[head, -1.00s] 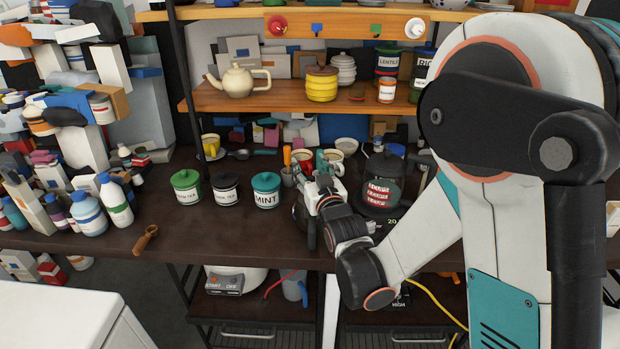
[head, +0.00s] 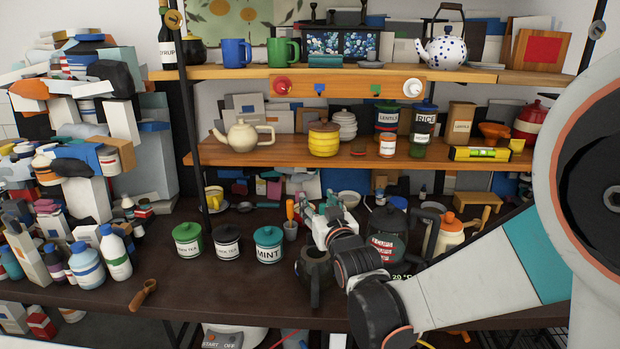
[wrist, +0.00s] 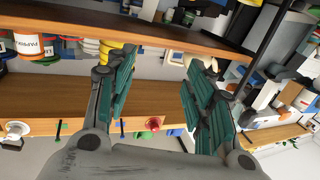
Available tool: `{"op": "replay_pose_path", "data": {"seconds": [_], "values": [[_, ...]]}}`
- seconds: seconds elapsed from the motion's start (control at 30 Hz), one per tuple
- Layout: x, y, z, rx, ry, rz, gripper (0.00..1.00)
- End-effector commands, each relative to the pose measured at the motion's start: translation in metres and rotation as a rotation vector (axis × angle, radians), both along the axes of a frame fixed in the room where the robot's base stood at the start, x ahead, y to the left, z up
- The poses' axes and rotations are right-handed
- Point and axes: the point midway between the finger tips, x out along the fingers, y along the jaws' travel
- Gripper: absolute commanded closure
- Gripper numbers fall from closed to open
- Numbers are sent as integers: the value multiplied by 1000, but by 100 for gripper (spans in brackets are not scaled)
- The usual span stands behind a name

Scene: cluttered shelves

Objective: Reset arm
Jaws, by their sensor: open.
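My gripper (head: 328,212) is above the dark counter, around its middle, with its fingers pointing away toward the shelves. It lies behind a dark round pot (head: 315,265) in the picture, and its fingertips are hard to make out there. In the wrist view my gripper (wrist: 157,85) shows two teal-padded fingers spread wide apart with nothing between them. A wooden shelf board and a red knob (wrist: 153,124) show beyond the fingers. My arm comes in from the right side of the head view.
Green, black and teal MINT canisters (head: 268,245) stand left of my gripper. The lower shelf (head: 290,152) holds a cream teapot (head: 242,137) and jars. Bottles crowd the left.

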Motion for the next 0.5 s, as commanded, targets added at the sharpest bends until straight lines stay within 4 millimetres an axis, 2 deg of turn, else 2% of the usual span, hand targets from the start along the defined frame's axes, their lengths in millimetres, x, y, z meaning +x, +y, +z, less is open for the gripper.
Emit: {"op": "replay_pose_path", "data": {"seconds": [0.03, 0.1, 0.2, 0.37, 0.5], "values": [[-7, -17, 2, -10, 23, -22, 51], [-19, -38, 3, -26, 69, -51, 51], [-38, -61, 5, -44, 147, -84, 51], [-73, -90, 5, -68, 276, -123, 51], [-110, -113, 2, -83, 391, -154, 51]]}}
